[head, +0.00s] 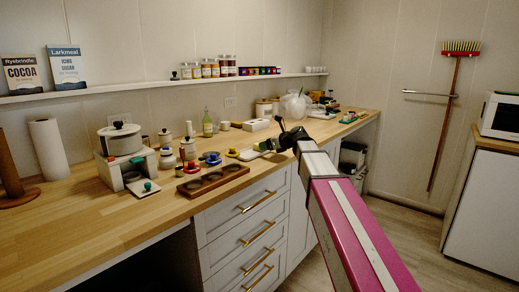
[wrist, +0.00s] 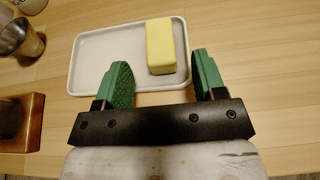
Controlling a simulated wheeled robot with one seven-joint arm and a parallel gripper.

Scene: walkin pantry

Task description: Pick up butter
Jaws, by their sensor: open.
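The butter (wrist: 160,46) is a yellow block lying on a pale rectangular tray (wrist: 100,52) in the wrist view. It sits toward the right part of the tray. My gripper (wrist: 162,83) is open, with green pads on both fingers. The butter lies just ahead of the gap between the fingers, closer to the right finger. Nothing is held between the fingers. In the head view my gripper (head: 274,142) is over the counter beyond the drawers, and my arm hides part of that area. The butter is too small to make out clearly there.
The wooden counter (head: 95,222) carries a white pot (head: 120,138), a dark wooden tray (head: 213,179) and several small jars. In the wrist view a metal cup (wrist: 18,38) and a brown wooden piece (wrist: 20,120) stand left of the pale tray. Counter right of it looks clear.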

